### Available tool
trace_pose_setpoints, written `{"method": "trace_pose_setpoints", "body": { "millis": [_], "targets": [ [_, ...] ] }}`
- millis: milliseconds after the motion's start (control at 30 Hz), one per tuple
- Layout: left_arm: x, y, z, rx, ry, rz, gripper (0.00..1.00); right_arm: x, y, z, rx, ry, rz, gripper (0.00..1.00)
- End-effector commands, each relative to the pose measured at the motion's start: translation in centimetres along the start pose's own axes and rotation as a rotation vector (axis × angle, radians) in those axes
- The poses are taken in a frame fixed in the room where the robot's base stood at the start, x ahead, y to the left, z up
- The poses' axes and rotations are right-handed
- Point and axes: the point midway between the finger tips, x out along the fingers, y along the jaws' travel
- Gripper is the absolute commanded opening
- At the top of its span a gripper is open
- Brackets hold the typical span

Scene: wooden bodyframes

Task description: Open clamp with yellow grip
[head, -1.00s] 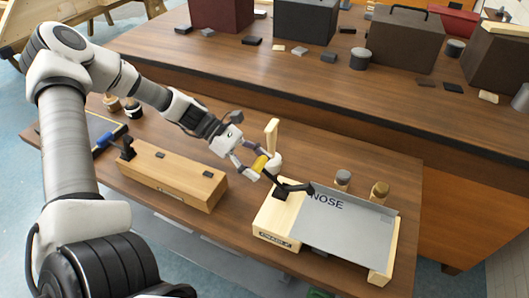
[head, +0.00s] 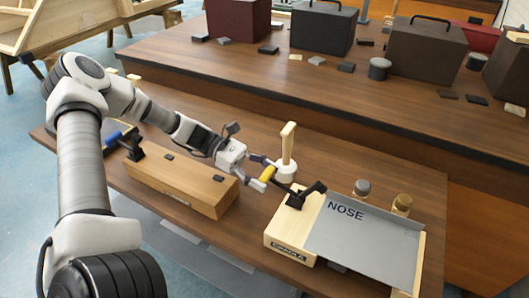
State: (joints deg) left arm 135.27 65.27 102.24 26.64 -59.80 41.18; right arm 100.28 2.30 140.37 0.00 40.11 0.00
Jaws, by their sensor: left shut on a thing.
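The clamp with the yellow grip (head: 267,173) has a black body (head: 297,199) mounted on a pale wooden block (head: 287,239). Its handle points left and slightly up from the body, and its black arm reaches right over the edge of a grey plate (head: 360,234) marked NOSE. My left gripper (head: 262,176) is shut on the yellow grip, left of the clamp body. The fingers partly hide the grip. My right gripper is out of view.
A long wooden block (head: 180,184) lies left of my gripper, near a clamp with a blue grip (head: 113,139). A white round base with an upright wooden handle (head: 288,147) stands just behind the yellow grip. Two small jars (head: 361,190) stand behind the plate.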

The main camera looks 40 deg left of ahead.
Motion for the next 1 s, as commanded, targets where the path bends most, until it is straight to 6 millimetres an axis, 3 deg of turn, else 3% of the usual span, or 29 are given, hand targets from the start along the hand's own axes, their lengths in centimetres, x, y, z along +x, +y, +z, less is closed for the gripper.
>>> {"method": "trace_pose_setpoints", "body": {
  "millis": [133, 167, 200, 233, 633, 1000],
  "targets": [
    [0.1, -0.1, -0.3, -0.001, 0.005, -0.003, 0.0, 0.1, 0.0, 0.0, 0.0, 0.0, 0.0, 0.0],
    [0.1, -0.1, -0.3, -0.001, 0.005, -0.003, 0.65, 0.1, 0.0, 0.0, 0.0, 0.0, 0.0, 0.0],
    [0.1, -0.1, -0.2, -0.001, 0.005, -0.003, 0.79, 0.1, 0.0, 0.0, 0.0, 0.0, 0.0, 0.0],
    [0.1, -0.1, -0.2, -0.001, 0.005, -0.002, 0.88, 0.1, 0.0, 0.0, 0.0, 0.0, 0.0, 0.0],
    [-0.6, 0.1, 0.0, 0.002, 0.001, 0.002, 0.88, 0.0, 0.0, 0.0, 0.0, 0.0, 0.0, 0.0],
    [-6.9, 0.1, 0.0, 0.004, -0.002, 0.003, 0.88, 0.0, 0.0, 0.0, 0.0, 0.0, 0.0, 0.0]
  ]
}}
